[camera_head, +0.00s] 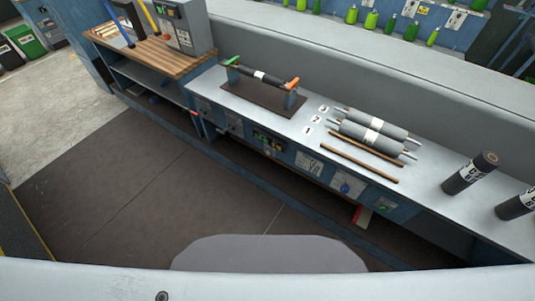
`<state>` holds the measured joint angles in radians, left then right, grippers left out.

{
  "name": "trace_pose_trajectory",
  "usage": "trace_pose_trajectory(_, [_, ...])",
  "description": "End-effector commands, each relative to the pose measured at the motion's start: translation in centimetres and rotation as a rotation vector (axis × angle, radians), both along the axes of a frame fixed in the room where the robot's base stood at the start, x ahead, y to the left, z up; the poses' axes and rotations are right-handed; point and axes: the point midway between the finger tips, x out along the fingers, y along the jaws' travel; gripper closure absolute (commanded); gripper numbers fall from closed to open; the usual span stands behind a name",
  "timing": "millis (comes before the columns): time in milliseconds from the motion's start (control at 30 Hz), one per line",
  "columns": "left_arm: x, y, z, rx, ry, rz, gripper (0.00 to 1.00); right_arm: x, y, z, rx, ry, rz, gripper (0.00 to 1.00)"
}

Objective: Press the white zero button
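No button can be made out for certain as the white zero button; controls look very small from here. A grey device (190,30) with a lit green display and a red button stands on the wooden-topped bench at the upper left. A dark display panel (268,141) with green digits is set in the front of the long grey bench. Other small panels sit along that front, one with a blue round part (345,187) and one with a green part (383,204). Neither of my grippers is in view.
On the long bench (225,98) stand a roller in a brown-based stand (263,97), grey rollers (372,130) by numbered labels, thin brown rods (359,163) and dark cylinders (470,173). Dark floor matting (120,190) in front of the bench is clear.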

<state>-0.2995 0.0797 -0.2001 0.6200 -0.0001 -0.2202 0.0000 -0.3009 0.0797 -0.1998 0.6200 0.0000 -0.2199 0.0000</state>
Motion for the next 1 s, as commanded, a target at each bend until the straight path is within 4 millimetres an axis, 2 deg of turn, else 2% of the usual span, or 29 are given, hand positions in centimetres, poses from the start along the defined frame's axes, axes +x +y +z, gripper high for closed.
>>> trace_pose_trajectory(67, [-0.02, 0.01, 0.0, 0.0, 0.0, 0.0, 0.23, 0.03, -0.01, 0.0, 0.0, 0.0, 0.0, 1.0])
trace_pose_trajectory(667, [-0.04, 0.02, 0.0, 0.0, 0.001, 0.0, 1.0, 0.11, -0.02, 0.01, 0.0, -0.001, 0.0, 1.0])
trace_pose_trajectory(1000, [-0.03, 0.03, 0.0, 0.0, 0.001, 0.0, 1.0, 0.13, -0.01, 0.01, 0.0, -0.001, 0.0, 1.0])
